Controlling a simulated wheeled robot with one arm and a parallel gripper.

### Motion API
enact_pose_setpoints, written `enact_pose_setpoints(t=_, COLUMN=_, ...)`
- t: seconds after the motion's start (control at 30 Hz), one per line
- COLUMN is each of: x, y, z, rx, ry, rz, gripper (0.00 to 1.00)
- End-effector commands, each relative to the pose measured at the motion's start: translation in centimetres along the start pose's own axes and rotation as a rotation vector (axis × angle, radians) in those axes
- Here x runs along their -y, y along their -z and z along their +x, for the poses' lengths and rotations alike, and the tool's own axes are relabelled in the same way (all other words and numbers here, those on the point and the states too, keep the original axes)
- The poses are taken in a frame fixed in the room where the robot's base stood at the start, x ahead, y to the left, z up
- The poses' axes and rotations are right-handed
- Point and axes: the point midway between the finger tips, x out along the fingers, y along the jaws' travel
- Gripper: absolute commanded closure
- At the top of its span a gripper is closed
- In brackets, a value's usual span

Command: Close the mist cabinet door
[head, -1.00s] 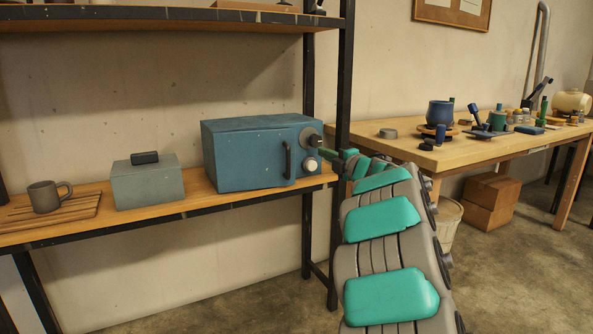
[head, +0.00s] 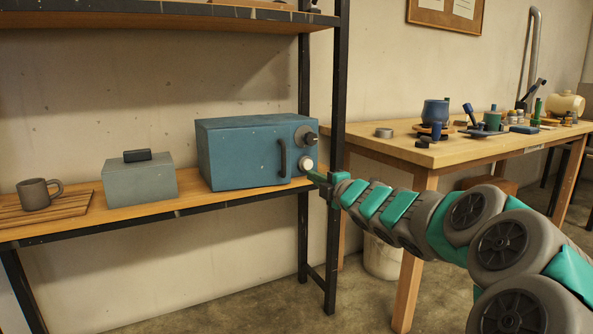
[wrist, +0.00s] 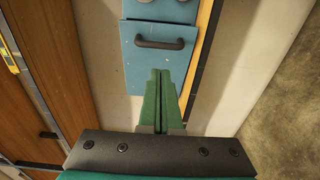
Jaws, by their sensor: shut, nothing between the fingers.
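The blue cabinet (head: 240,160) stands on the wooden shelf, its front turned towards me. Its door (head: 262,165) has a dark vertical handle (head: 282,157) and lies flush or nearly flush; I cannot tell whether a small gap is left. My gripper (head: 313,176) is shut and empty, near the cabinet's lower right front corner. In the wrist view the green fingers (wrist: 158,75) lie together and point at the door (wrist: 135,63), short of the handle (wrist: 160,43). I cannot tell whether they touch it.
Two knobs (head: 309,138) sit right of the door. A grey box (head: 140,184) and a mug (head: 38,194) on a slatted board stand left on the shelf. A black shelf post (head: 336,110) rises close to my gripper. A workbench (head: 455,150) with several items stands right.

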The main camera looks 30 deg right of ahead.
Motion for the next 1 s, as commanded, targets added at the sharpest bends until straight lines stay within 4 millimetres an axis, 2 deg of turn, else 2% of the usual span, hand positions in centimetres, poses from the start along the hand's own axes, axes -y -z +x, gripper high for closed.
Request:
enact_pose_setpoints(t=0.17, x=0.1, y=0.1, z=1.7, rx=-0.004, ry=0.001, rz=0.000, gripper=1.00)
enact_pose_setpoints(t=0.8, x=0.0, y=0.0, z=11.9, rx=0.001, ry=0.002, rz=0.000, gripper=1.00)
enact_pose_setpoints(t=1.0, x=0.0, y=0.0, z=13.4, rx=0.000, ry=0.001, rz=0.000, gripper=1.00)
